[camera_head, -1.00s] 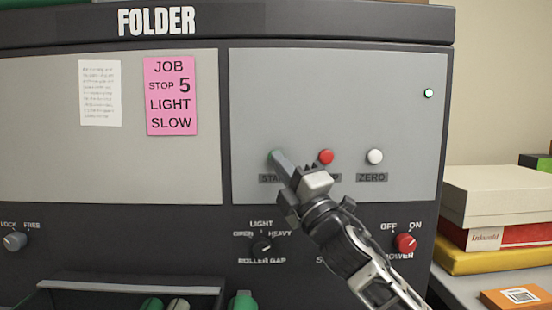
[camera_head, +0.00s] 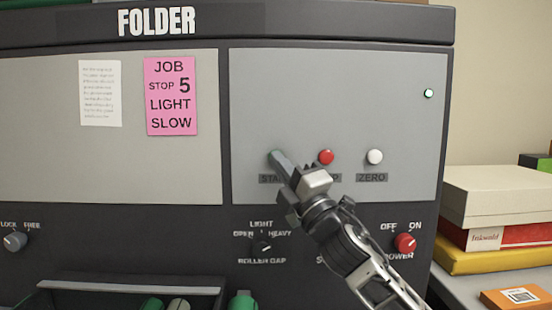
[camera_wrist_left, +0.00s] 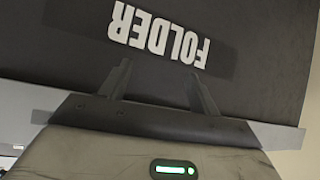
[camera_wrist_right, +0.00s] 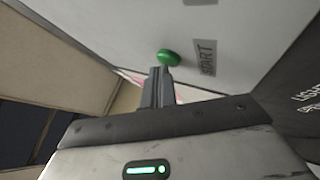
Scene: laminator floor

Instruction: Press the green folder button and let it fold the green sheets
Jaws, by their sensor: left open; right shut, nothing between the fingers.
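The folder (camera_head: 120,125) fills most of the head view, with a light grey panel on the right. Its green start button (camera_head: 273,156) is partly hidden behind my right gripper (camera_head: 279,158). In the right wrist view the green button (camera_wrist_right: 168,57) stands at the tips of my shut right fingers (camera_wrist_right: 163,72), touching or nearly so; I cannot tell whether it is pressed in. My left gripper (camera_wrist_left: 160,80) is open and empty in front of the dark FOLDER header (camera_wrist_left: 158,38). No green sheets can be made out.
A red button (camera_head: 326,157) and a white ZERO button (camera_head: 375,157) sit just right of the green one. Below are a roller gap knob (camera_head: 262,247) and a red power knob (camera_head: 405,242). A pink job note (camera_head: 171,96) is on the left panel. Boxes (camera_head: 497,195) stand at right.

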